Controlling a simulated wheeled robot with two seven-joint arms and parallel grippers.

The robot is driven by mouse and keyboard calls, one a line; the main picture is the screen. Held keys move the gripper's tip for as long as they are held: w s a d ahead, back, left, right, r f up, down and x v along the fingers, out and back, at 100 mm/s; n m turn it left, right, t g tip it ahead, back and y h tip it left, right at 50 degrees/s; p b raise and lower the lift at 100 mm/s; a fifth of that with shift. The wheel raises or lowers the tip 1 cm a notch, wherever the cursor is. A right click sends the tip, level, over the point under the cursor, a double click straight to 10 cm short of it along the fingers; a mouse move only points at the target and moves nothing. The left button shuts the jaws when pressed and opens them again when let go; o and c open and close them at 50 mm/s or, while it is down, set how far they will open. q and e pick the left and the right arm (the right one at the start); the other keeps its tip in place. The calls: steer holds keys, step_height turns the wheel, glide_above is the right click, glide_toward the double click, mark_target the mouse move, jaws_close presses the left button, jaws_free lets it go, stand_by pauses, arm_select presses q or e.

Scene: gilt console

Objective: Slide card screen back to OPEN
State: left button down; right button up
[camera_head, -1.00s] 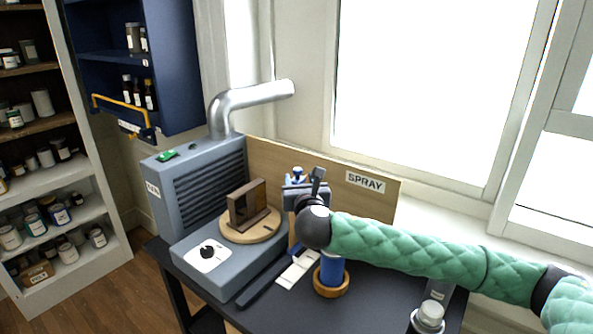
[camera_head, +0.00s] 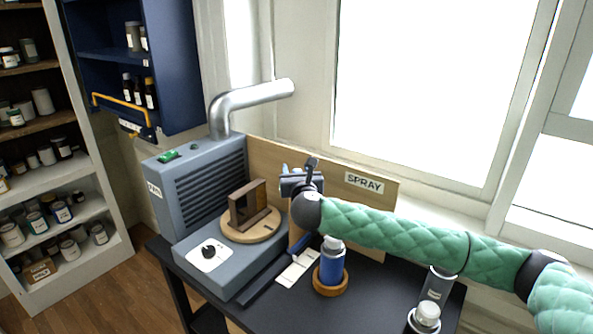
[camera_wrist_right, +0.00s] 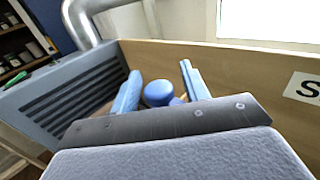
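The tan card screen (camera_head: 335,187) stands upright along the back of the table, with a SPRAY label (camera_head: 365,183) near its right end. It also shows in the right wrist view (camera_wrist_right: 225,62). My right gripper (camera_head: 290,168) is in front of the screen, left of the label. In the right wrist view, its light-blue fingers (camera_wrist_right: 160,88) are apart, with a round blue knob (camera_wrist_right: 160,93) seen between them. I cannot tell whether the fingers touch the knob, and its base is hidden. My left gripper is not in view.
A grey spray booth (camera_head: 205,185) with a silver duct stands left. A brown frame sits on its round wooden turntable (camera_head: 252,236). A blue can (camera_head: 332,264) stands in a wooden ring beneath my right arm.

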jaws_close()
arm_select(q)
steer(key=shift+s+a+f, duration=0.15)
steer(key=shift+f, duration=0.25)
arm_select(e)
steer(key=w+d, duration=0.1)
steer(key=w, duration=0.1)
steer(key=w+d, duration=0.2)
steer(key=shift+r, duration=0.15)
jaws_free()
steer(key=shift+w, duration=0.1)
steer(key=shift+o, duration=0.7)
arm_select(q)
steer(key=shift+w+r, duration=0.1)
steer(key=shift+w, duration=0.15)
